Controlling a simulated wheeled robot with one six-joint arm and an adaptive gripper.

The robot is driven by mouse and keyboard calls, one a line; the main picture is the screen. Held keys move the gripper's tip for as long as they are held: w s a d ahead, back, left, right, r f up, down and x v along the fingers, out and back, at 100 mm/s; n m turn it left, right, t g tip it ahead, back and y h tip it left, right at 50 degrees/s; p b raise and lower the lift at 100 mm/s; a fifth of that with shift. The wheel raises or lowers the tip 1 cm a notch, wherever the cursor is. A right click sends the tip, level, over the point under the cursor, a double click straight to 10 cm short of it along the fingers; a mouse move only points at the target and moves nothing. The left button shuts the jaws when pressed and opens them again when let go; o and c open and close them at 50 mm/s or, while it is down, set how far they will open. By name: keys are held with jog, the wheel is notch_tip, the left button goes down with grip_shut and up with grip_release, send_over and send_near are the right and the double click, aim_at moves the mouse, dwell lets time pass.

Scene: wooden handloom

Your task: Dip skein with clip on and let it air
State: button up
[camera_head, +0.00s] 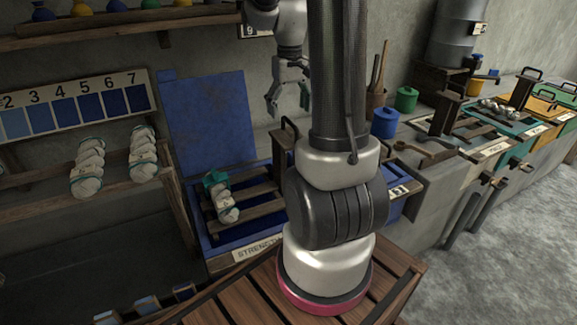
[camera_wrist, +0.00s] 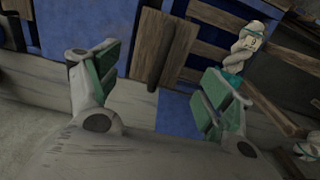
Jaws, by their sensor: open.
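A white twisted skein (camera_head: 226,207) with a teal clip (camera_head: 214,181) at its upper end lies on the wooden slats over the blue vat (camera_head: 212,246) labelled "STRENGTH". The skein (camera_wrist: 248,42) and its teal clip (camera_wrist: 234,80) also show at the upper right of the wrist view. My gripper (camera_head: 287,104) hangs above and behind the vat, in front of the wall, apart from the skein. In the wrist view my gripper (camera_wrist: 158,88) has its green-padded fingers spread with nothing between them. A blue lid (camera_head: 207,120) stands upright behind the vat.
Two more white skeins (camera_head: 88,168) (camera_head: 143,153) hang on a wooden rail at left, below a numbered blue shade card (camera_head: 75,103). A blue pot (camera_head: 384,123) and a green pot (camera_head: 406,99) stand on the ledge right of my arm. Green and yellow vats line the right.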

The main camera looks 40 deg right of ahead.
aim_at(290, 123)
jog(key=shift+f, duration=2.55)
grip_shut()
